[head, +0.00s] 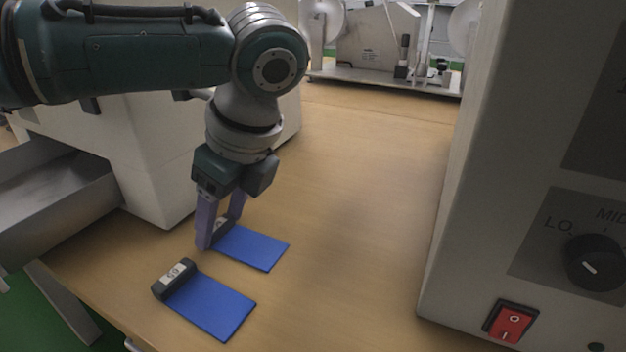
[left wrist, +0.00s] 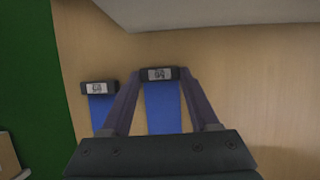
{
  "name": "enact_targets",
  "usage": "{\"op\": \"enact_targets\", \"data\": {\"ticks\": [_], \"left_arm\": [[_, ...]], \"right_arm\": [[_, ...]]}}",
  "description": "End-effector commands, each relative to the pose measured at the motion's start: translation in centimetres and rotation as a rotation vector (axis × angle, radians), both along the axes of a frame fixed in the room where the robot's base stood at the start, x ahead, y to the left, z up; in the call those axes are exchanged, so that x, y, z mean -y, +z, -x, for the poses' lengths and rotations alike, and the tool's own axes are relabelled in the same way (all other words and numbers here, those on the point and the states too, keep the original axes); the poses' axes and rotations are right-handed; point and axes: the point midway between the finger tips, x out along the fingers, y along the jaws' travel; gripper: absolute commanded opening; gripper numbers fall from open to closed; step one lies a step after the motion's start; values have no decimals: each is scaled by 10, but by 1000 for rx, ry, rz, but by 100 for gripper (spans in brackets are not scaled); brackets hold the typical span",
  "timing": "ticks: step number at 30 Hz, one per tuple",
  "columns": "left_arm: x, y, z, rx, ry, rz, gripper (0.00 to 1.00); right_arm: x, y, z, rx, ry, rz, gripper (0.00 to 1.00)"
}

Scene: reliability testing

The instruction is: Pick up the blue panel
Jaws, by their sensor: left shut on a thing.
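Two blue panels with dark grey end blocks and white labels lie on the wooden table. The farther blue panel (head: 253,248) has its block between the fingers of my left gripper (head: 212,238), which is shut on it. In the left wrist view this panel (left wrist: 163,108) runs between the two purple fingers, its block at the fingertips (left wrist: 158,76). The nearer blue panel (head: 212,306) lies apart in front; it also shows left of the fingers in the left wrist view (left wrist: 100,110). Part of the held block is hidden by a finger. My right gripper is not in view.
A large grey machine with a knob (head: 594,262) and a red switch (head: 511,322) stands at the right. A white machine (head: 150,165) stands close behind the panels at the left. The middle of the table (head: 365,200) is clear.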

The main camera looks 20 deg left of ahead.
Motion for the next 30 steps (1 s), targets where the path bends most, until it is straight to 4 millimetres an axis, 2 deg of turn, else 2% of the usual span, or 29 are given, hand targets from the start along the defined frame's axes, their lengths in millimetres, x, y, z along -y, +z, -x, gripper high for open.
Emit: {"op": "enact_targets", "data": {"ticks": [5,11,24,25,30], "left_arm": [[0,9,0,1,1,0,8],[0,41,-1,3,0,2,8],[0,152,-1,3,-1,1,8],[0,163,-1,3,0,-1,8],[0,190,-1,2,0,-1,8]], "right_arm": [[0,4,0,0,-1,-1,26],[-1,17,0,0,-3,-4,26],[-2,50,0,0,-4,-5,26],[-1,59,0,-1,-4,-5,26],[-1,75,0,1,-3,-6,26]]}}
